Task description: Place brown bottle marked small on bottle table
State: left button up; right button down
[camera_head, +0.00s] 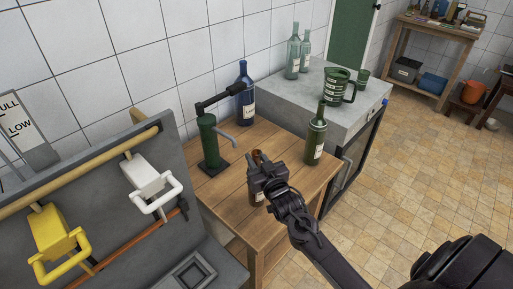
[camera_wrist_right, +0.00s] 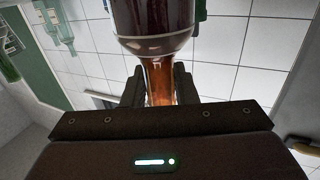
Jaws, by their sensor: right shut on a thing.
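My right gripper (camera_head: 262,168) is shut on the neck of a brown bottle (camera_head: 256,196) with a pale label. The bottle is mostly hidden behind the gripper, over the near part of a wooden table (camera_head: 228,193). I cannot tell whether its base touches the tabletop. In the right wrist view the brown bottle (camera_wrist_right: 160,45) has its amber neck between the fingers (camera_wrist_right: 159,85), with its wider body beyond them. A size marking is not readable. My left gripper is not in view.
On the wooden table stand a green lever device (camera_head: 209,142), a blue bottle (camera_head: 243,97) and a green bottle (camera_head: 316,136). A grey cabinet (camera_head: 285,98) behind holds clear bottles (camera_head: 293,55) and a green jug (camera_head: 337,87). A grey panel (camera_head: 100,180) with handles is at left.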

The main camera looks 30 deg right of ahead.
notch_tip(320, 180, down, 4)
jog(key=shift+r, duration=0.1)
dwell(0.4)
jog(key=c, duration=1.1)
grip_release()
jog(key=shift+f, duration=0.25)
jog(key=shift+c, duration=0.2)
jog(key=s+a+b, duration=0.1)
jog(key=s, duration=1.1)
jog(key=shift+r+b, duration=0.15)
jog(key=shift+b, duration=0.2)
